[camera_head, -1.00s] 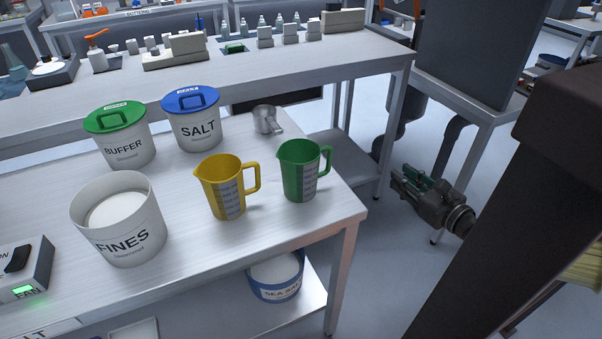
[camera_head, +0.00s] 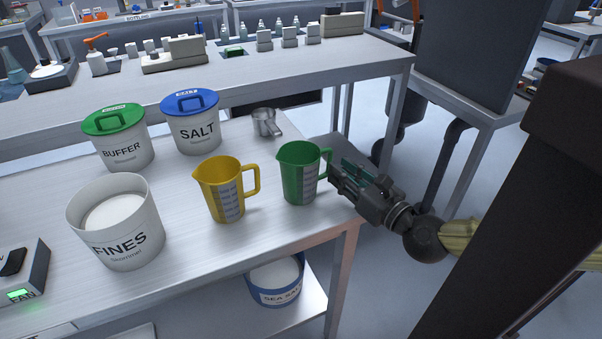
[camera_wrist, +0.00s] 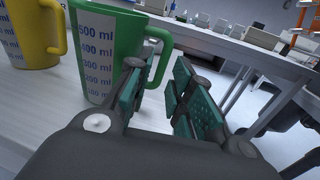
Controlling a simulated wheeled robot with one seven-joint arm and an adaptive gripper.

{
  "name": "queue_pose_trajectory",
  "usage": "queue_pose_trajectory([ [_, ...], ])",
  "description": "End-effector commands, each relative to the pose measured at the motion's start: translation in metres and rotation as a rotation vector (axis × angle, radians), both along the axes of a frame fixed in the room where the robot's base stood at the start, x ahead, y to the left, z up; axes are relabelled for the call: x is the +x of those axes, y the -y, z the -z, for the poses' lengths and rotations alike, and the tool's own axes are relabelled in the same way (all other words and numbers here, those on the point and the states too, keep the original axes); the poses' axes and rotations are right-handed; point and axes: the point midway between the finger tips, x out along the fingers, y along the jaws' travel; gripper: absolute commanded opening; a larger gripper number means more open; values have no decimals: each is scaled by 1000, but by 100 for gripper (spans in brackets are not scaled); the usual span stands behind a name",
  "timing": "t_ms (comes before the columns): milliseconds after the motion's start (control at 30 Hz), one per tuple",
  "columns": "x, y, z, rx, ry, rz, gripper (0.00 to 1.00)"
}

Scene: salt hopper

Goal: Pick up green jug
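The green jug (camera_head: 299,174) stands upright near the right edge of the white bench, its handle on the right side. It also shows in the wrist view (camera_wrist: 104,50), with volume marks on its side. My gripper (camera_head: 338,176) is just right of the jug, pointing at its handle. In the wrist view my gripper (camera_wrist: 156,88) is open, with teal pads on both fingers. The jug's handle (camera_wrist: 158,50) shows beyond and between the fingertips; I cannot tell whether anything touches it.
A yellow jug (camera_head: 222,190) stands close to the left of the green one. A metal cup (camera_head: 264,122) is behind. White FINES (camera_head: 120,232), BUFFER (camera_head: 126,150) and SALT (camera_head: 196,134) tubs stand further left.

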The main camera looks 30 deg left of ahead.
Motion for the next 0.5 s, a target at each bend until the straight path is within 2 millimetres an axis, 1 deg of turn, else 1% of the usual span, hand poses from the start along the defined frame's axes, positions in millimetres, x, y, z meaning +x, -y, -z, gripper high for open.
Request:
queue_pose_trajectory([
  [167,4,-7,0,0,1,1,22],
  [500,17,-39,2,-1,1,0,22],
])
